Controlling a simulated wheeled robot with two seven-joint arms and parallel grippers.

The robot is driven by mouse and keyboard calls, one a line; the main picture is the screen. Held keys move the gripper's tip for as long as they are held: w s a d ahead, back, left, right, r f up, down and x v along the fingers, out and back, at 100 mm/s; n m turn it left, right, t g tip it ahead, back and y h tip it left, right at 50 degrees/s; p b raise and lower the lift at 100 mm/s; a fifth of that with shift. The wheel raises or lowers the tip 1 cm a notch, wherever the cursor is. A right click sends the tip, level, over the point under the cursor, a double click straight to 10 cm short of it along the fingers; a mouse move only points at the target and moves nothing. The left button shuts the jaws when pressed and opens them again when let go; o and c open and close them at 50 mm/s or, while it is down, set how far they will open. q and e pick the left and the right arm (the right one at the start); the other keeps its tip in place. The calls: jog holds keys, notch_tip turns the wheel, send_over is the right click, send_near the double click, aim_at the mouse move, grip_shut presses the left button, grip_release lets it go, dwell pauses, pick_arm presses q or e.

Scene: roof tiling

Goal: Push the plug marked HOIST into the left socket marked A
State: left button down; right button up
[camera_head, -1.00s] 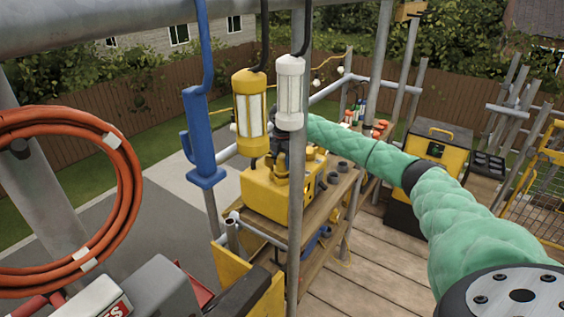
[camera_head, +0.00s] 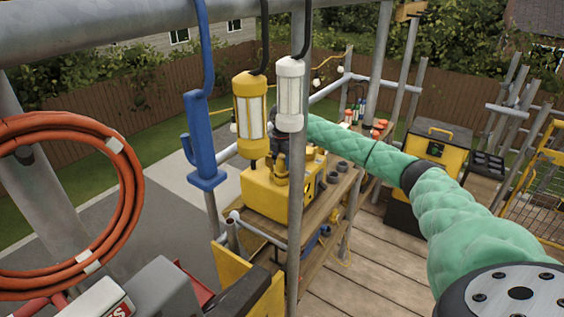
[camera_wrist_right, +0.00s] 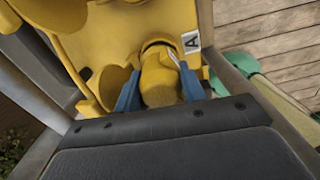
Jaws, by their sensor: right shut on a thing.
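The yellow plug (camera_wrist_right: 158,80) is between the blue fingers of my right gripper (camera_wrist_right: 160,92), which is shut on it. Its far end meets a round yellow socket (camera_wrist_right: 158,47) beside a white label marked A (camera_wrist_right: 191,41). How deep the plug sits in it I cannot tell. The HOIST marking does not show. In the head view the yellow power box (camera_head: 262,192) stands on a wooden shelf, and my right gripper is above it, largely hidden behind a white lamp and a pole. My left gripper is not in view.
A yellow lamp (camera_head: 250,113) and a white lamp (camera_head: 289,95) hang in front of the box. A grey pole (camera_head: 295,240) stands close before it. A blue hanging bracket (camera_head: 201,140) is to the left, and an orange cable coil (camera_head: 128,180) hangs farther left.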

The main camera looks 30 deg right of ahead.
jog(key=shift+f, duration=0.6)
jog(key=o, duration=0.8)
jog(key=shift+r+p, duration=2.05)
jog(key=shift+r, duration=3.45)
